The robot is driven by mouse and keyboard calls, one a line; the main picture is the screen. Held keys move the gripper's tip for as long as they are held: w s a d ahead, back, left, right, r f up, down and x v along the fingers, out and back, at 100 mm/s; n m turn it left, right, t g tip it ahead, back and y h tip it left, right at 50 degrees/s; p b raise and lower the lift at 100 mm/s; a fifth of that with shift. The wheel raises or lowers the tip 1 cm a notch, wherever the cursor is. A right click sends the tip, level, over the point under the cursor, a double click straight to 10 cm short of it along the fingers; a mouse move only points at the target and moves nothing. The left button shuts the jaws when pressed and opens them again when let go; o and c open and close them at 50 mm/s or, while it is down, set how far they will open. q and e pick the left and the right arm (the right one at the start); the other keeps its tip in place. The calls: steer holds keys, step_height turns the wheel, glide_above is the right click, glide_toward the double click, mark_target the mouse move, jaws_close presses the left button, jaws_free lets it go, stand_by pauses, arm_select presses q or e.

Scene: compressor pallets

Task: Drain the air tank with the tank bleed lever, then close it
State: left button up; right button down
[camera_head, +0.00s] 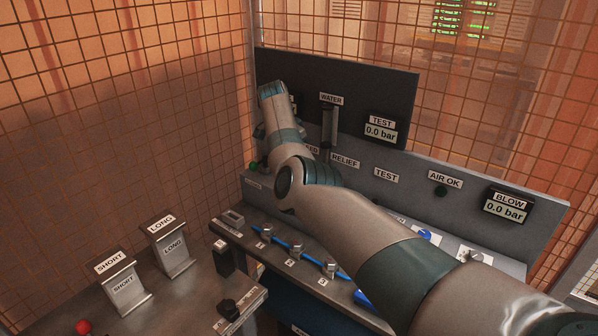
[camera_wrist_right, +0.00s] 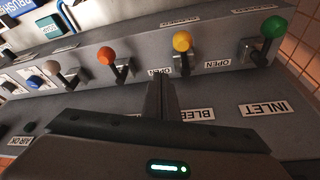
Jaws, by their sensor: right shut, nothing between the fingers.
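The tank bleed lever is the yellow-knobbed lever (camera_wrist_right: 182,41) by the partly covered BLEED label (camera_wrist_right: 192,115) in the right wrist view. In the head view my arm hides it. My right gripper (camera_wrist_right: 162,78) is shut and empty, with its fingertips just left of the yellow lever in the wrist view; I cannot tell whether they touch. In the head view my right arm reaches across the panel, and its gripper is hidden. The TEST display (camera_head: 381,131) and BLOW display (camera_head: 503,208) each read 0.0 bar. My left gripper is not in view.
Close by in the wrist view are a green-knobbed lever (camera_wrist_right: 274,27) near INLET, an orange one (camera_wrist_right: 105,57) and a pale one (camera_wrist_right: 50,68). A wire mesh fence (camera_head: 110,110) stands behind. SHORT (camera_head: 121,284) and LONG (camera_head: 169,246) stands are at lower left.

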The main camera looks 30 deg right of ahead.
step_height(320, 180, up, 6)
steer(key=w+a+b, duration=0.1)
steer(key=shift+w+a+b, duration=0.25)
steer(key=shift+a+b, duration=0.1)
steer(key=shift+r, duration=0.1)
stand_by(0.3)
